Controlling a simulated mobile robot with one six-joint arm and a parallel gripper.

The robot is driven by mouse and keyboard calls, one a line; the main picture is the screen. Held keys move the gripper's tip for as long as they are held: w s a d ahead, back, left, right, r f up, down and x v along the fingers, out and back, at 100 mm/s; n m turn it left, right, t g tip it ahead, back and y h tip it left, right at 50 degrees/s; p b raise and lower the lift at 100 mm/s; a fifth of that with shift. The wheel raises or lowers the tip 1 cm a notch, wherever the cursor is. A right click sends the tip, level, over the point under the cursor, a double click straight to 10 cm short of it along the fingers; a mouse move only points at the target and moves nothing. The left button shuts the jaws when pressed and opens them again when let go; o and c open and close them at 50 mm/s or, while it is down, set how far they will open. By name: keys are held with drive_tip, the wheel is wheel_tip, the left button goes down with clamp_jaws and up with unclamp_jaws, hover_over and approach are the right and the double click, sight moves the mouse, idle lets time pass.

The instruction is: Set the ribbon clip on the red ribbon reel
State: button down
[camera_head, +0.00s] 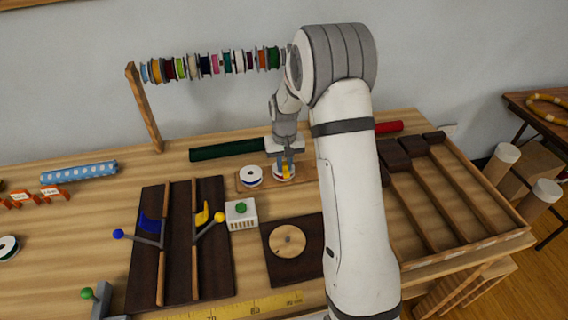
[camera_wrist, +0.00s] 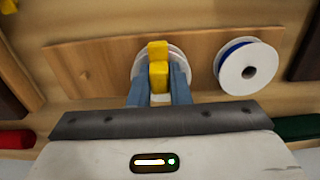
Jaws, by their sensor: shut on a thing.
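My gripper (camera_head: 286,166) is shut on the yellow ribbon clip (camera_head: 286,171), over the right-hand reel (camera_head: 279,178) on a wooden board. In the wrist view the clip (camera_wrist: 158,73) sits between the blue fingers of my gripper (camera_wrist: 159,92). The reel (camera_wrist: 142,64) lies flat behind it, its white flange partly hidden; its ribbon colour is hard to make out. The clip overlaps the reel, but I cannot tell whether it touches. A white reel with blue ribbon (camera_head: 251,181) lies beside it, also seen in the wrist view (camera_wrist: 247,68).
The wooden board (camera_wrist: 90,60) holds both reels. A rack of ribbon spools (camera_head: 205,64) stands behind. A dark green roll (camera_head: 226,150) lies close behind the board. A white box with a green knob (camera_head: 241,217) and a dark mat with a round wooden disc (camera_head: 287,241) are in front.

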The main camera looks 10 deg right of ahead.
drive_tip(key=shift+s+f, duration=0.15)
drive_tip(key=shift+f, duration=0.15)
drive_tip(key=c, duration=1.6)
unclamp_jaws()
drive_tip(key=shift+o, duration=1.3)
drive_tip(key=shift+r, duration=0.15)
drive_tip(key=shift+o, duration=0.3)
wheel_tip(320, 180, up, 8)
drive_tip(key=shift+f, duration=0.25)
drive_tip(key=shift+r, duration=0.3)
drive_tip(key=s+r+t, duration=0.1)
drive_tip(key=s+r, duration=0.9)
drive_tip(key=s, duration=0.4)
drive_tip(key=s+t, duration=0.1)
drive_tip(key=s, duration=1.4)
drive_tip(key=shift+r, duration=0.25)
